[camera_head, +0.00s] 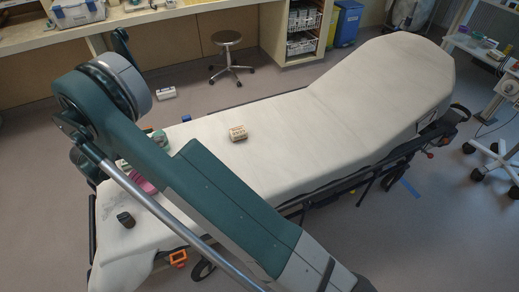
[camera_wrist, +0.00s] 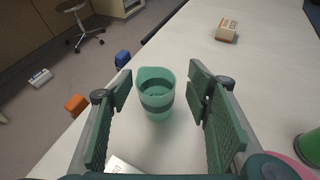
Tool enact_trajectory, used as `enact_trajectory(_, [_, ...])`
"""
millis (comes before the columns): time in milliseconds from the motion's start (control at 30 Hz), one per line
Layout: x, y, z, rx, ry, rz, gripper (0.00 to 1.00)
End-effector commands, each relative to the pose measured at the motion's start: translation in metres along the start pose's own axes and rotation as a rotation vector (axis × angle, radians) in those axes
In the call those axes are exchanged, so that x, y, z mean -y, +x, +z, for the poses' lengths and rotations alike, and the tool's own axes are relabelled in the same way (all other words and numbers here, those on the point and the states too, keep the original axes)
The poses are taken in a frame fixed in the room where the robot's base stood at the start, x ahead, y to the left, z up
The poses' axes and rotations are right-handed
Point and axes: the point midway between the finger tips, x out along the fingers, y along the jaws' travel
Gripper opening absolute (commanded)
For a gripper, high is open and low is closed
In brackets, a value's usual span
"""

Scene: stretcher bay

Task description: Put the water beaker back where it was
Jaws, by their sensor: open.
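A green, see-through beaker (camera_wrist: 157,103) stands upright on the white stretcher sheet (camera_wrist: 185,140) in the wrist view. A darker band runs around its middle. My gripper (camera_wrist: 161,86) is open, with one finger to the left of the beaker and one to the right. A gap shows on each side, so neither finger appears to touch it. How deep the beaker sits between the fingers is hard to tell. In the head view my arm hides most of my gripper; a small green shape (camera_head: 160,139) shows beside the arm, too small to identify.
A tan box (camera_wrist: 227,31) lies farther along the stretcher (camera_head: 350,100). A green cup-like thing (camera_wrist: 309,148) and a pink thing (camera_wrist: 292,166) are at the right. A dark green object (camera_head: 125,219) stands near the foot end. A white object (camera_wrist: 122,165) lies close below.

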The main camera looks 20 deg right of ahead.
Motion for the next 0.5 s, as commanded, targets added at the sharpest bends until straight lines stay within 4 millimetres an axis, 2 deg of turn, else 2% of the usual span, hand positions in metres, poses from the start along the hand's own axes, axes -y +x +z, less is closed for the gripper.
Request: enact_trajectory(500, [0.033,0.015,0.107,-0.147,0.209,-0.006,0.49])
